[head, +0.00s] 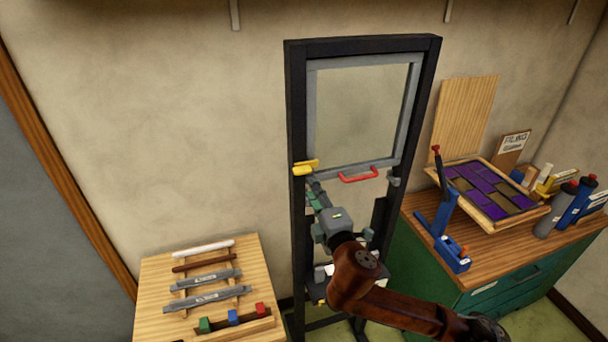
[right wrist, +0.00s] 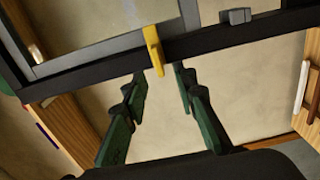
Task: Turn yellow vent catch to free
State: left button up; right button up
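The yellow vent catch (head: 306,167) sits on the left post of the dark upright frame (head: 297,110), at the lower left corner of the grey-edged vent (head: 402,120). It lies roughly level and reaches across the joint onto the vent. In the right wrist view the catch (right wrist: 153,50) crosses the dark bar, just beyond and between my fingertips. My right gripper (head: 314,188) is open and empty just below the catch in the head view. Its two green fingers (right wrist: 160,78) stand apart, with no contact visible. My left gripper is not in view.
A red handle (head: 358,175) is on the vent's lower rail, with a small grey block (head: 393,179) to its right. A wooden table (head: 155,270) with bars stands left. A green bench (head: 470,275) with a purple leaded panel (head: 488,190) and tools stands right.

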aim_at(304, 174)
jog(key=p+x, duration=0.2)
jog(key=x, duration=0.5)
jog(key=shift+w+a+r, duration=0.15)
jog(key=shift+w+a, duration=0.05)
jog(key=shift+w, duration=0.1)
jog(key=shift+c, duration=0.7)
grip_shut()
